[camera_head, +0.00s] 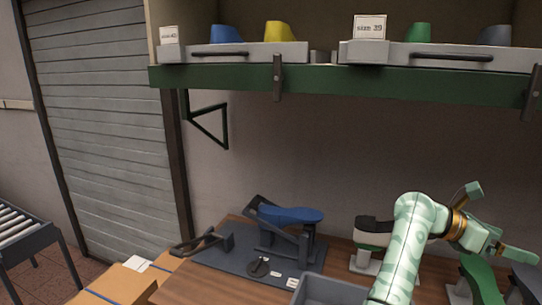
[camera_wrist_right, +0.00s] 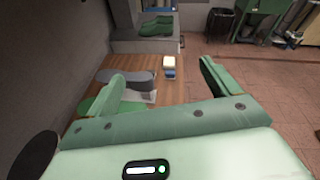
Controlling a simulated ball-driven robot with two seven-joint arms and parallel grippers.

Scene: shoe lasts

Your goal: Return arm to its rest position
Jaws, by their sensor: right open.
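My right arm reaches in from the lower right in the head view, and its gripper (camera_head: 508,249) is raised above the right end of the wooden bench (camera_head: 190,286). In the right wrist view the two green fingers of the gripper (camera_wrist_right: 160,84) stand wide apart with nothing between them. My left arm and gripper are not in view. A blue shoe last (camera_head: 290,214) sits on a dark fixture in the middle of the bench. A green last (camera_head: 484,280) and a dark grey last (camera_head: 525,279) stand below the right gripper.
A shelf (camera_head: 330,80) with grey drawers and coloured lasts hangs above the bench. A grey bin (camera_head: 330,291) stands at the front edge. Cardboard boxes (camera_head: 122,284) and a roller conveyor (camera_head: 20,236) are at left. Green shoes (camera_wrist_right: 157,25) and a trash bin (camera_wrist_right: 220,24) show in the wrist view.

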